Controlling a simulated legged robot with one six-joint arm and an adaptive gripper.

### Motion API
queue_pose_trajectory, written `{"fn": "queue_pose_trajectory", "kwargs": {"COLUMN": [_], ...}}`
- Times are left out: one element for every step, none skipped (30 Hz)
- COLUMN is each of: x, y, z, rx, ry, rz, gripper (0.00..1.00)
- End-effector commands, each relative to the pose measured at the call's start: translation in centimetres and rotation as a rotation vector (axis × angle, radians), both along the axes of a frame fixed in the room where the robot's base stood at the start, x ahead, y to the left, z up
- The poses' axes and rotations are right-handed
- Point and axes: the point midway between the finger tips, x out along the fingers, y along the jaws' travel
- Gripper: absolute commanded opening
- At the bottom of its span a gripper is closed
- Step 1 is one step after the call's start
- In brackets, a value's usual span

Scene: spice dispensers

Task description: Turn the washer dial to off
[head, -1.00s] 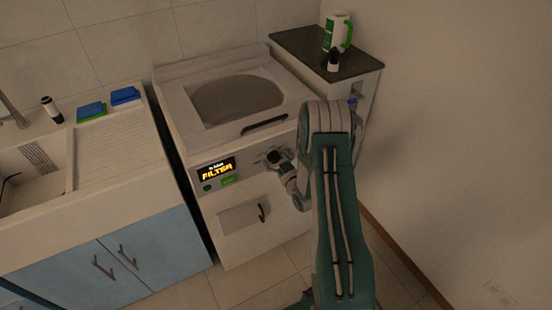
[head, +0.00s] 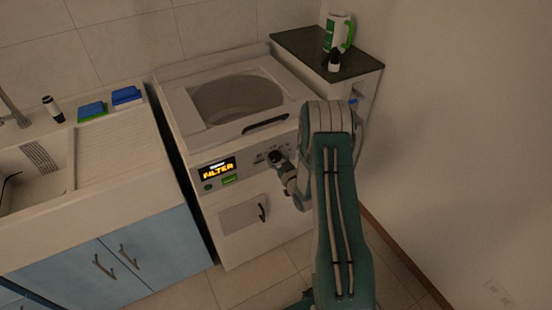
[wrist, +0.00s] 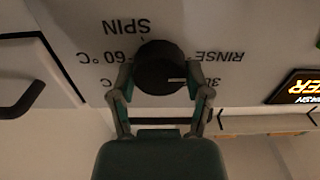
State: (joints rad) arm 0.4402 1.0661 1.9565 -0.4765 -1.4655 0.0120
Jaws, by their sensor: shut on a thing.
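The washer (head: 262,190) stands between the sink counter and a small cabinet, with its control panel on the front. The round black dial (wrist: 158,58) is close up in the wrist view, where the panel lettering appears upside down. SPIN, 60 °C, RINSE and a partly covered 30 surround it. The dial's white mark points right, toward the partly covered 30. My gripper (wrist: 160,82) is shut on the dial, one finger at each side. In the head view my gripper (head: 278,160) is at the panel and hides the dial. I cannot make out an OFF label.
A lit display (head: 217,169) reads FILTER left of the dial. A dark handle (head: 263,212) is on the lower front and another handle (head: 265,125) on the top edge. The sink counter (head: 120,150) is left; a small cabinet (head: 320,48) with a mug is right.

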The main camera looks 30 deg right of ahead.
Motion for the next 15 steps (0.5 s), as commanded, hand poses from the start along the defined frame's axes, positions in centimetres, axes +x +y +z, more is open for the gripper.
{"fn": "queue_pose_trajectory", "kwargs": {"x": [0.03, 0.03, 0.03, 0.03, 0.03, 0.03, 0.03, 0.03, 0.03, 0.03, 0.03, 0.04, 0.04, 0.04, 0.04], "y": [0.00, -0.01, -0.02, -0.04, -0.05, -0.07, -0.08, -0.10, -0.12, -0.13, -0.14, -0.16, -0.18, -0.19, -0.22], "z": [-0.08, -0.08, -0.09, -0.09, -0.09, -0.10, -0.10, -0.10, -0.10, -0.11, -0.11, -0.12, -0.12, -0.13, -0.14], "rx": [0.034, 0.057, 0.090, 0.116, 0.144, 0.180, 0.209, 0.238, 0.276, 0.305, 0.333, 0.371, 0.400, 0.429, 0.467], "ry": [0.003, 0.005, 0.006, 0.007, 0.008, 0.009, 0.010, 0.011, 0.012, 0.013, 0.014, 0.015, 0.016, 0.017, 0.019], "rz": [0.001, 0.000, 0.000, 0.000, 0.000, 0.000, 0.000, 0.000, 0.000, 0.000, 0.000, 0.000, -0.001, -0.001, -0.001], "gripper": [0.16, 0.16, 0.16, 0.16, 0.16, 0.16, 0.16, 0.16, 0.16, 0.16, 0.16, 0.16, 0.16, 0.16, 0.16]}}
